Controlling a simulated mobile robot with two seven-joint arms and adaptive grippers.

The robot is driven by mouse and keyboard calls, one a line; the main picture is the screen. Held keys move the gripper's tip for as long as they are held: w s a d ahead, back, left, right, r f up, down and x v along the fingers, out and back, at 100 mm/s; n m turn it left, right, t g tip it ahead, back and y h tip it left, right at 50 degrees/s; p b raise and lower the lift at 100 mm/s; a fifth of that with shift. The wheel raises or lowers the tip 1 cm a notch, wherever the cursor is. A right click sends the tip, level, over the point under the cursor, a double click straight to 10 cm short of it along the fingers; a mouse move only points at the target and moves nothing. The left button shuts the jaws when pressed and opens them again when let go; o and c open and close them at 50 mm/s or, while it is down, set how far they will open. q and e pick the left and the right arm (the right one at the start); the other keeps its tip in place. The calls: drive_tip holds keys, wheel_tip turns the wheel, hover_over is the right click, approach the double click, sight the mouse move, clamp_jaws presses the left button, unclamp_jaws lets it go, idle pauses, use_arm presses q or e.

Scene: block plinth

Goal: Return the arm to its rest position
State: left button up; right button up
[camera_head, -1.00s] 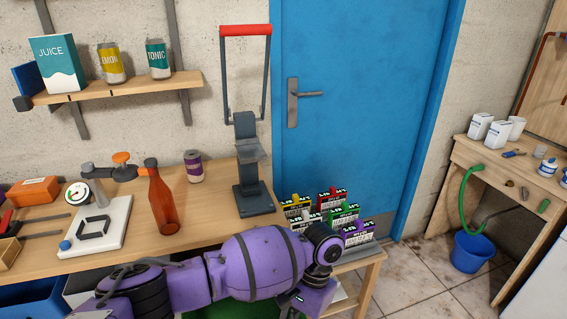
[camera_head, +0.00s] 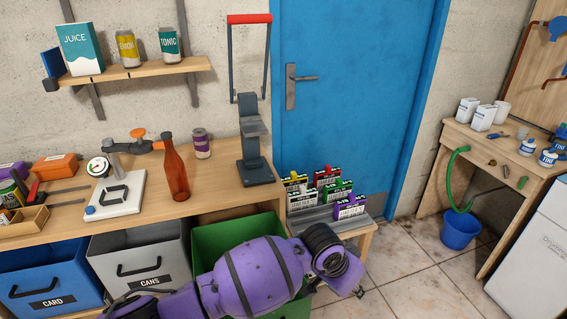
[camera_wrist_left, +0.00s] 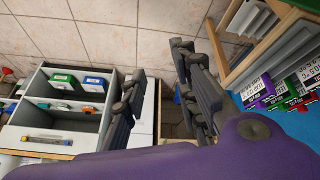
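My left arm, purple with dark bands, crosses the bottom of the head view from the left, in front of the green bin (camera_head: 212,238). My right gripper is not in view.
The tiled floor (camera_head: 420,285) at right is open, with a blue bucket (camera_head: 460,229) beyond.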

use_arm(q)
drive_tip(key=s+a+f+n+t+p, duration=0.1)
drive_tip(key=s+a+n+t+p, duration=0.35)
drive_tip(key=a, duration=0.75)
drive_tip(key=s+a+f+n+t+p, duration=0.15)
drive_tip(key=s+a+t, duration=0.45)
drive_tip(key=a, duration=0.6)
drive_tip(key=s+a+f+n+g+y, duration=0.1)
drive_tip(key=s+a+f+g+y, duration=0.1)
drive_tip(key=s+a, duration=0.4)
drive_tip(key=s+a+f+n+g+y, duration=0.2)
drive_tip(key=s+a+f, duration=0.2)
drive_tip(key=s, duration=1.3)
drive_tip(key=shift+a+f+n+p, duration=0.3)
drive_tip(key=shift+a+p, duration=0.15)
drive_tip(key=shift+a, duration=0.8)
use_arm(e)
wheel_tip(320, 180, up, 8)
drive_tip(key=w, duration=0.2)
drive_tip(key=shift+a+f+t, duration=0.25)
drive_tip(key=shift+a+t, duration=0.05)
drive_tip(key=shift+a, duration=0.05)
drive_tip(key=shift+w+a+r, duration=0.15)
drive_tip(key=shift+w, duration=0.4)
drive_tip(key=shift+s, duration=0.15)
